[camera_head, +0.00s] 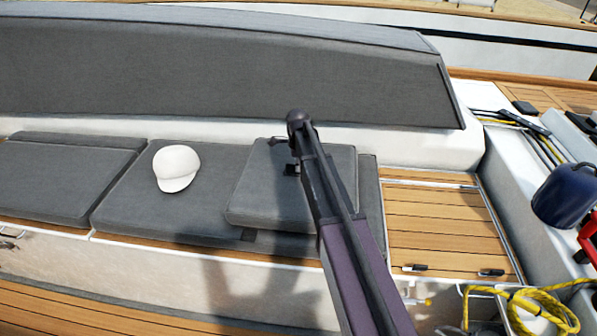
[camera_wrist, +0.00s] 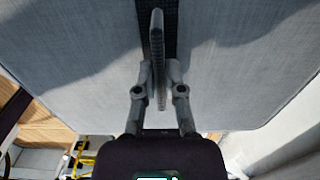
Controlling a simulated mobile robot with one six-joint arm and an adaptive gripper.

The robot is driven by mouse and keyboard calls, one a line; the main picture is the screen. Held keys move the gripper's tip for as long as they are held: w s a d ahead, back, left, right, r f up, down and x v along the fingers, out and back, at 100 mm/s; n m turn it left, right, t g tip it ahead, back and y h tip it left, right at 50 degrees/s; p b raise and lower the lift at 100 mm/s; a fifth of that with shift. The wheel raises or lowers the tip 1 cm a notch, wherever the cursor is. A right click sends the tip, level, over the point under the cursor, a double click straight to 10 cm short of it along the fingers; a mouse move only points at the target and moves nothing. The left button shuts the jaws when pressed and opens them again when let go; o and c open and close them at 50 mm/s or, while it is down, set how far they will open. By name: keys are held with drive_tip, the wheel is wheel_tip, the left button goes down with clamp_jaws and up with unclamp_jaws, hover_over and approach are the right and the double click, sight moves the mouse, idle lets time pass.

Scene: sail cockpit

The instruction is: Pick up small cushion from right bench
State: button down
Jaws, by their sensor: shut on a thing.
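The small grey cushion (camera_head: 265,195) lies over the right end of the grey bench padding in the head view. It fills most of the wrist view (camera_wrist: 80,70), with a dark strap (camera_wrist: 171,30) running across its face. My gripper (camera_wrist: 158,62) points at the cushion, its fingers close together at the strap. It is shut on the small cushion, seemingly by this strap. In the head view my arm hides the cushion's right part and most of my gripper (camera_head: 291,169). I cannot tell whether the cushion is clear of the padding below.
A white cap (camera_head: 176,168) lies on the bench padding (camera_head: 130,208) left of the cushion. A grey backrest (camera_head: 220,75) stands behind. Bare wooden slats (camera_head: 432,218) are to the right, then a blue pot (camera_head: 566,195) and yellow rope (camera_head: 540,305).

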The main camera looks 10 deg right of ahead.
drive_tip(key=shift+r, duration=0.2)
wheel_tip(320, 180, up, 3)
drive_tip(key=p, duration=0.3)
drive_tip(key=shift+r+p, duration=0.15)
drive_tip(key=shift+p, duration=0.2)
drive_tip(key=s+d, duration=0.2)
drive_tip(key=s, duration=0.3)
drive_tip(key=s+d+r, duration=0.1)
drive_tip(key=s, duration=0.4)
drive_tip(key=s+d+p, duration=0.1)
drive_tip(key=s+d, duration=0.1)
drive_tip(key=s, duration=0.3)
drive_tip(key=shift+d+r, duration=0.15)
drive_tip(key=shift+d, duration=0.15)
drive_tip(key=shift+r, duration=0.1)
